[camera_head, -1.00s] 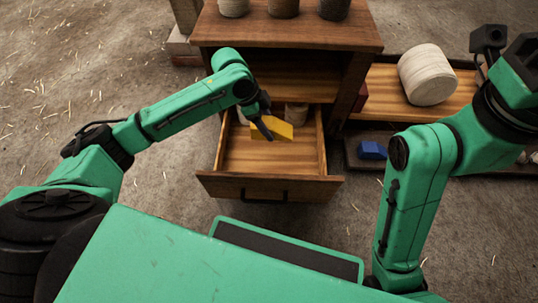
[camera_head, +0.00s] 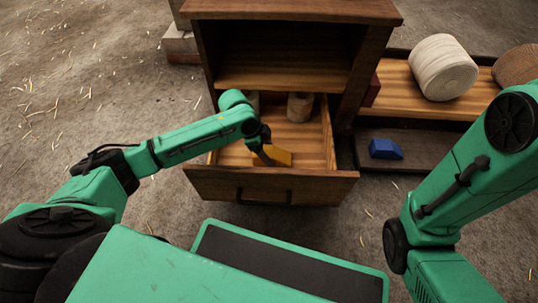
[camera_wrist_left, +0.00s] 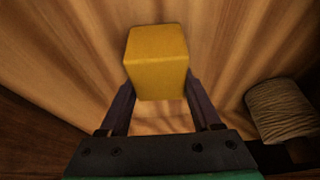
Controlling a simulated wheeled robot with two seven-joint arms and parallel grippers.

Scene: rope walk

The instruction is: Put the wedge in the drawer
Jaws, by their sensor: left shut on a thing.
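The yellow wedge (camera_head: 279,156) is held in my left gripper (camera_head: 264,153), which is shut on it. In the left wrist view the wedge (camera_wrist_left: 156,62) shows between the two fingers, over bare wood planks. The open wooden drawer (camera_head: 220,184) juts out from the cabinet, and the gripper and wedge are inside its outline, near the front panel. I cannot tell whether the wedge touches the drawer floor. My right arm shows at the right, but its gripper is out of view.
A twine spool (camera_head: 300,107) stands at the back of the drawer; a spool (camera_wrist_left: 280,109) also shows in the left wrist view. The wooden cabinet (camera_head: 290,12) rises behind. A blue block (camera_head: 385,149) and a large pale roll (camera_head: 443,67) lie to the right.

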